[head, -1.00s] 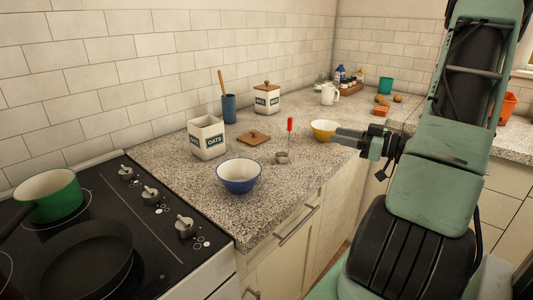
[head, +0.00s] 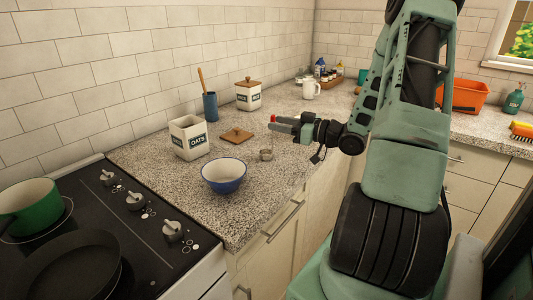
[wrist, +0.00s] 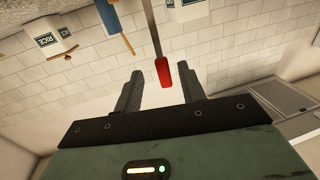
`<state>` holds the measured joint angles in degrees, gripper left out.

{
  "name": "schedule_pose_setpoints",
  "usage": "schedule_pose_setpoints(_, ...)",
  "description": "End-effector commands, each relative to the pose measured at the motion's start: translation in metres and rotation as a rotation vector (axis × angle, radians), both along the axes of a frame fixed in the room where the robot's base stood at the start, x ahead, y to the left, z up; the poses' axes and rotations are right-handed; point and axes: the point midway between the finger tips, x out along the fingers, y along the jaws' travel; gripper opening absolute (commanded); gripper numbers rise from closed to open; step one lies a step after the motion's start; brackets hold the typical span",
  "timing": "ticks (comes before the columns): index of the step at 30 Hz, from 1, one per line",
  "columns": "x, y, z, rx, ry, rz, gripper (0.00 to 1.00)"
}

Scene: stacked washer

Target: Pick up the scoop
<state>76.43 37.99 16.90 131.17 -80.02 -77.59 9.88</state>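The scoop (head: 266,155) has a small metal cup resting on the counter and a thin stem rising to a red handle end. In the wrist view the red handle (wrist: 162,72) appears between my two fingers, with clear gaps on both sides. My gripper (head: 273,124) is open and points left over the counter, level with the handle top, which its fingers partly cover in the head view. In the wrist view my gripper (wrist: 160,72) holds nothing. I cannot tell how deep the handle is between the fingers.
A blue bowl (head: 223,176) stands left of the scoop, near the counter's front edge. Behind are an open oats jar (head: 188,138), a wooden lid (head: 236,135), a blue utensil holder (head: 210,106) and a lidded rice jar (head: 248,95). The stove (head: 120,225) is at left.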

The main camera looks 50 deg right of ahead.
Motion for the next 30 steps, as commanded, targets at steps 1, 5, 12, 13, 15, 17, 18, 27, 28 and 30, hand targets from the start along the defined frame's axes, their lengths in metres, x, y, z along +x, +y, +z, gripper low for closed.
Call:
schedule_pose_setpoints(1, 0.005, 0.003, 0.001, 0.002, 0.000, 0.003, 0.40)
schedule_pose_setpoints(5, 0.024, 0.012, 0.001, 0.003, 0.000, 0.005, 0.40)
schedule_pose_setpoints(12, 0.045, 0.017, -0.001, 0.000, 0.001, 0.002, 0.40)
schedule_pose_setpoints(13, 0.046, 0.017, -0.001, 0.000, 0.001, 0.002, 0.40)
schedule_pose_setpoints(15, 0.046, 0.017, -0.001, 0.000, 0.001, 0.002, 0.40)
schedule_pose_setpoints(17, 0.046, 0.017, -0.001, 0.000, 0.001, 0.002, 0.40)
schedule_pose_setpoints(18, 0.045, 0.017, -0.001, 0.000, 0.001, 0.002, 0.40)
schedule_pose_setpoints(27, 0.045, 0.017, -0.001, 0.000, 0.000, 0.001, 0.00)
schedule_pose_setpoints(28, 0.045, 0.017, -0.001, 0.000, 0.000, 0.001, 0.00)
schedule_pose_setpoints(30, 0.045, 0.017, -0.001, 0.000, 0.000, 0.001, 0.00)
